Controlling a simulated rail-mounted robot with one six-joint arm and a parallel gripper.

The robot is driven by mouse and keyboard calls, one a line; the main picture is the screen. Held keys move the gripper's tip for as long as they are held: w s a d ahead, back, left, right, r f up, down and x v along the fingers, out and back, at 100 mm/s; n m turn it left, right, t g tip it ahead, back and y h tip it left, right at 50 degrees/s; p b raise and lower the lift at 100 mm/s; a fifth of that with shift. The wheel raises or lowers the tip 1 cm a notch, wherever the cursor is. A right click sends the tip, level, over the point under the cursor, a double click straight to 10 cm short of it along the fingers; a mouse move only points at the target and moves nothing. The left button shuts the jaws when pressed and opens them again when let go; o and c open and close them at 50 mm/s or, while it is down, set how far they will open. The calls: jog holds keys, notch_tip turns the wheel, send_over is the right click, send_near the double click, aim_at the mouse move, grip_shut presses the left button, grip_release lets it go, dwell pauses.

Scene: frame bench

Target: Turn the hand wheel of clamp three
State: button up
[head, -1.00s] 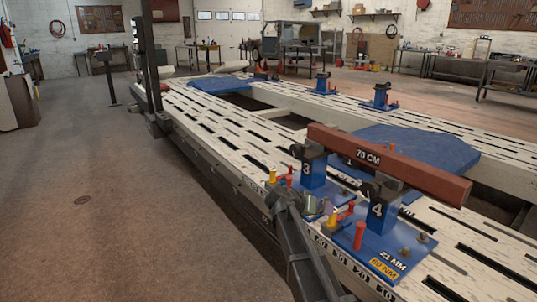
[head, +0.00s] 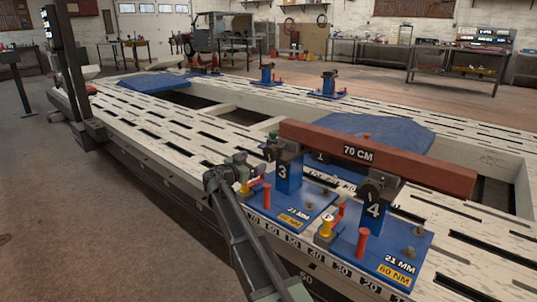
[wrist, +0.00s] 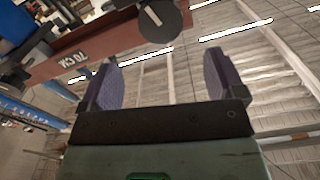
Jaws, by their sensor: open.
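Clamp three (head: 283,173) is a blue post marked 3 on a blue base plate at the bench's near edge. Its dark round hand wheel (head: 270,153) sits near the top of the post, under the red-brown beam. My gripper (head: 246,168) is just left of the post, a little below wheel height, and seems apart from it. In the wrist view my gripper (wrist: 163,85) is open, with nothing between its two purple-grey pads. A dark wheel (wrist: 164,18) with a white line shows beyond the fingers; I cannot tell which clamp it belongs to.
The red-brown beam (head: 410,165) labelled 70 CM spans the clamp tops. Clamp four (head: 373,208) stands close to the right.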

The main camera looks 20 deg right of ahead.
aim_at(269, 154)
jog(key=x, duration=1)
jog(key=shift+a, duration=0.1)
jog(key=c, duration=0.9)
